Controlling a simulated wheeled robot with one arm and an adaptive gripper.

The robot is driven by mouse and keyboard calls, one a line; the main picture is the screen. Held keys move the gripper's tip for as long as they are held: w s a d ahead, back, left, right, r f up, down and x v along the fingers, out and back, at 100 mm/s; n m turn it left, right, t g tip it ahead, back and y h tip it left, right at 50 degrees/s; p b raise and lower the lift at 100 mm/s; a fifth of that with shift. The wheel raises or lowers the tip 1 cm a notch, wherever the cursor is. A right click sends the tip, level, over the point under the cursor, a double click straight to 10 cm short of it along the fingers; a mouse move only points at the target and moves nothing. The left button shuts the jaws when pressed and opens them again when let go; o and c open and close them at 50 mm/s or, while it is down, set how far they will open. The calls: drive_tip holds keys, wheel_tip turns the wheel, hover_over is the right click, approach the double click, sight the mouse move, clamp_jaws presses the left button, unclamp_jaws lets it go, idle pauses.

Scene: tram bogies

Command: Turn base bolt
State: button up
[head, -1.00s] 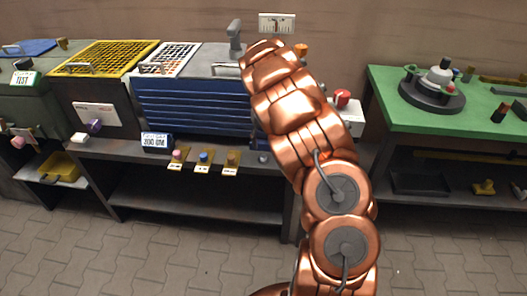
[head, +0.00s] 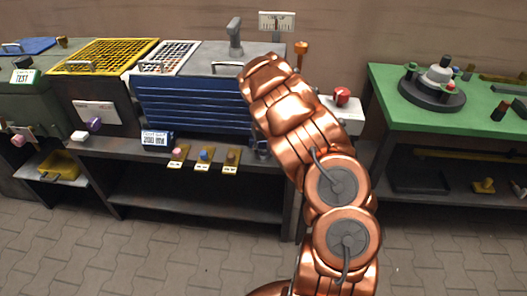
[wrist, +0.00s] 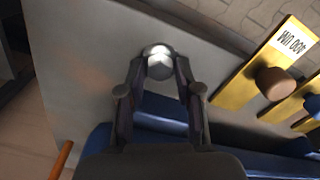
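The base bolt, a silver rounded head (wrist: 159,61), stands on a grey ledge (wrist: 95,40) in the wrist view. My gripper (wrist: 160,66) is open, with one dark fingertip on either side of the bolt head. A narrow gap seems to show beside the head, and I cannot tell whether either finger touches it. In the head view my gripper (head: 261,148) is low in front of the blue ribbed panel (head: 190,105), mostly hidden by my copper arm. The bolt cannot be made out there.
Several yellow plates with coloured knobs (head: 203,160) lie left of my gripper; one plate (wrist: 268,70) is close by in the wrist view. A blue display box (head: 156,140) stands farther left. A red button (head: 342,96) and green table (head: 390,115) are right.

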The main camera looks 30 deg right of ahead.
clamp_jaws()
drive_tip(key=shift+m, duration=1.1)
drive_tip(key=shift+d+m, duration=0.1)
drive_tip(key=shift+m, duration=1.5)
drive_tip(key=shift+o, duration=1.9)
unclamp_jaws()
drive_tip(key=shift+r, duration=0.1)
